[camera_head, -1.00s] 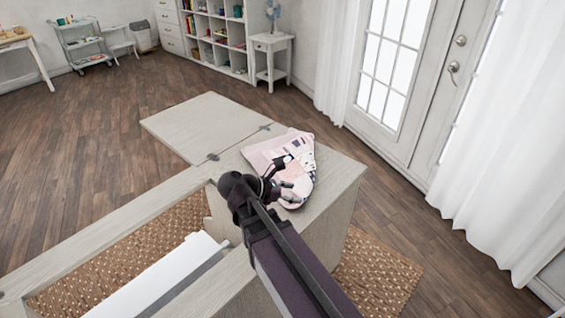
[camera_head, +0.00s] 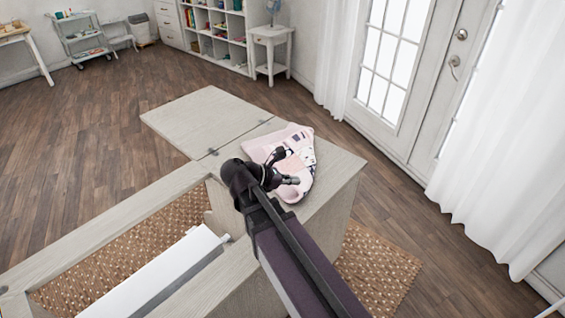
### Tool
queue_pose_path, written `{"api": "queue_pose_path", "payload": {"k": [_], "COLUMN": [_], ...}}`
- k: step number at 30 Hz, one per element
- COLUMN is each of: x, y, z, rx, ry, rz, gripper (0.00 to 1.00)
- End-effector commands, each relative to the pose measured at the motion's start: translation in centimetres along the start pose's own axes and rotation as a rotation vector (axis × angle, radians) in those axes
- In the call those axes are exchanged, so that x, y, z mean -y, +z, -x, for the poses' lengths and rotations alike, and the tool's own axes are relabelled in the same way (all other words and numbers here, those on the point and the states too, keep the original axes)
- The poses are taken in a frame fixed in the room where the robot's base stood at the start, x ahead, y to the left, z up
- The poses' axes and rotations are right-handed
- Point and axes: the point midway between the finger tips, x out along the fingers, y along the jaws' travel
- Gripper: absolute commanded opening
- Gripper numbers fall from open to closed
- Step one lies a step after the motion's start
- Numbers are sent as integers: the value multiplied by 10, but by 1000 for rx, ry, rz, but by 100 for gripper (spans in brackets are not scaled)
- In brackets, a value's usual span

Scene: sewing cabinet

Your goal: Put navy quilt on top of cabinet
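A folded quilt (camera_head: 299,140), pale pink and white with a few dark patches, lies on the pale wood top of the sewing cabinet (camera_head: 336,177), near its right part. No quilt that is navy all over is in view. My gripper (camera_head: 287,168) is over the quilt's left middle, its two dark fingers spread apart. It covers part of the quilt. I cannot tell whether the fingers touch the cloth.
A hinged leaf (camera_head: 205,118) extends from the cabinet, bare. An open well with a white panel (camera_head: 165,272) is at lower left. A woven rug (camera_head: 375,262) lies below. White double doors (camera_head: 385,70) stand right. The wood floor (camera_head: 90,140) at left is clear.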

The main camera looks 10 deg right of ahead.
Motion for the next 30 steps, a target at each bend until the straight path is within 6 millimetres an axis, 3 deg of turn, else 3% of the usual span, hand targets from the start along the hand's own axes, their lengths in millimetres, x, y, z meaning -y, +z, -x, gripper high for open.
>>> {"api": "queue_pose_path", "payload": {"k": [30], "x": [-162], "y": [26], "z": [-72], "rx": [0], "ry": [-1], "rz": [0], "gripper": [0]}}
